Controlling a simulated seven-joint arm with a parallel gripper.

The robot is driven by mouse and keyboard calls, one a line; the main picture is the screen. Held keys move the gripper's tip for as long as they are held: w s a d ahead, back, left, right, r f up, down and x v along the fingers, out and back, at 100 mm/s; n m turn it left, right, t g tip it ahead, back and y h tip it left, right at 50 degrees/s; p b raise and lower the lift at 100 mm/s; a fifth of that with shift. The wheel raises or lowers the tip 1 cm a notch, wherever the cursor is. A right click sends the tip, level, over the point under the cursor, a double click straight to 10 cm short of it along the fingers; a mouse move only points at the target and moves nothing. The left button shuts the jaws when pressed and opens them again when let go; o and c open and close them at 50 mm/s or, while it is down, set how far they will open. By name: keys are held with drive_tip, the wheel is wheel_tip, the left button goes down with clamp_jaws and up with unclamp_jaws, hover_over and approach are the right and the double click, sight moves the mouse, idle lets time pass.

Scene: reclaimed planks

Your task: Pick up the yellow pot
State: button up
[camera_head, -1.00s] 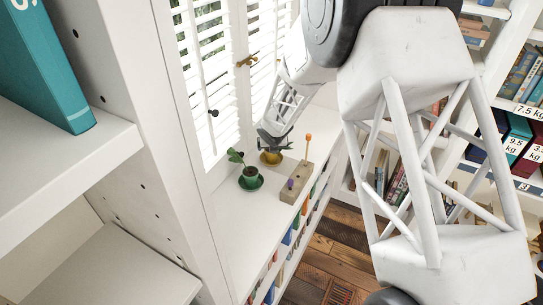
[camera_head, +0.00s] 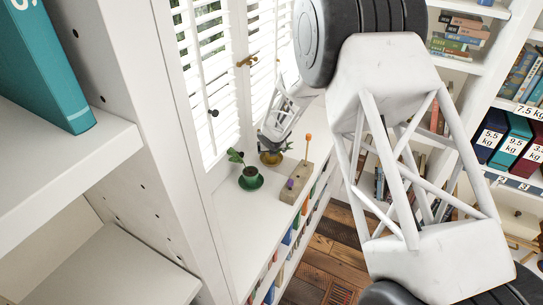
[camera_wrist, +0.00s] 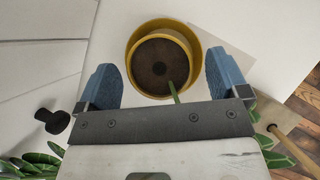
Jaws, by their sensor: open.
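The yellow pot (camera_wrist: 163,28) stands on the white ledge, filled with dark soil, with a green stem at its lower right. In the head view the yellow pot (camera_head: 271,158) is partly hidden under my gripper (camera_head: 272,145). In the wrist view my gripper (camera_wrist: 163,85) is open, with one blue finger on each side of the pot's near part. The fingers look apart from the pot's rim, with the pot's far part beyond the fingertips. I cannot tell how far above the ledge the fingertips are.
A dark green pot with a plant (camera_head: 250,178) stands on the ledge nearby. A wooden block (camera_head: 297,182) with an orange-topped peg (camera_head: 308,138) and a purple knob lies to the right. Shuttered windows (camera_head: 208,90) rise behind. The near ledge (camera_head: 235,235) is clear.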

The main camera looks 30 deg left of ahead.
drive_tip(key=shift+w+a+f, duration=0.1)
drive_tip(key=shift+w+f, duration=0.05)
drive_tip(key=shift+f, duration=0.15)
idle(0.4)
drive_tip(key=c, duration=1.3)
drive_tip(key=shift+o, duration=0.2)
drive_tip(key=shift+r, duration=0.15)
wheel_tip(320, 180, up, 10)
drive_tip(key=shift+r, duration=0.2)
idle(0.4)
drive_tip(key=shift+r, duration=1.2)
